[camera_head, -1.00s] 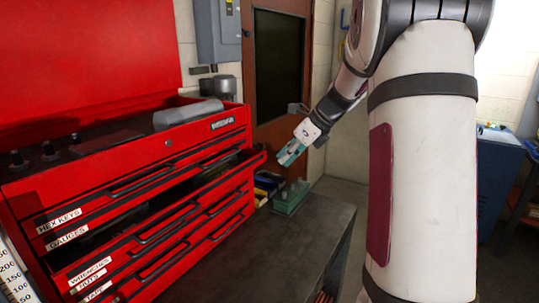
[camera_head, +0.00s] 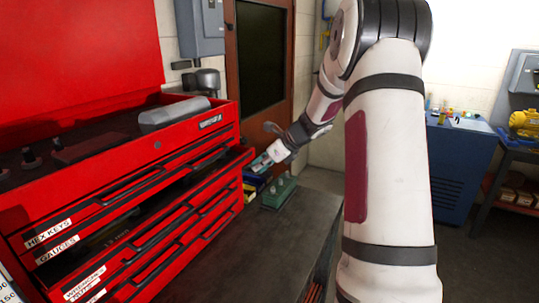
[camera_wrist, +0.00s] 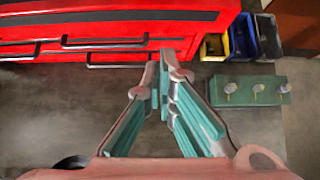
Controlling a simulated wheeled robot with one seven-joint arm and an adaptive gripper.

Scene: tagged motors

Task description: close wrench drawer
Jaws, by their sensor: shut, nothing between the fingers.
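The red tool chest (camera_head: 180,140) stands at the left in the head view, with labelled drawers. The wrench drawer (camera_head: 85,278) is pulled out, with a dark opening above its front and its right end jutting toward the bench. My gripper (camera_head: 256,163) is just off that right end, with its teal fingers angled down and left. In the wrist view, my gripper (camera_wrist: 165,72) is shut and empty, with its tips close to a red drawer front with dark handles (camera_wrist: 110,45). I cannot tell whether they touch it.
A green block with pegs (camera_head: 278,194) and small blue and yellow bins (camera_wrist: 242,38) sit on the dark bench (camera_head: 230,250), right of the chest. The bench's front area is clear. A blue cabinet (camera_head: 455,175) and a yellow machine (camera_head: 525,122) are at the right.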

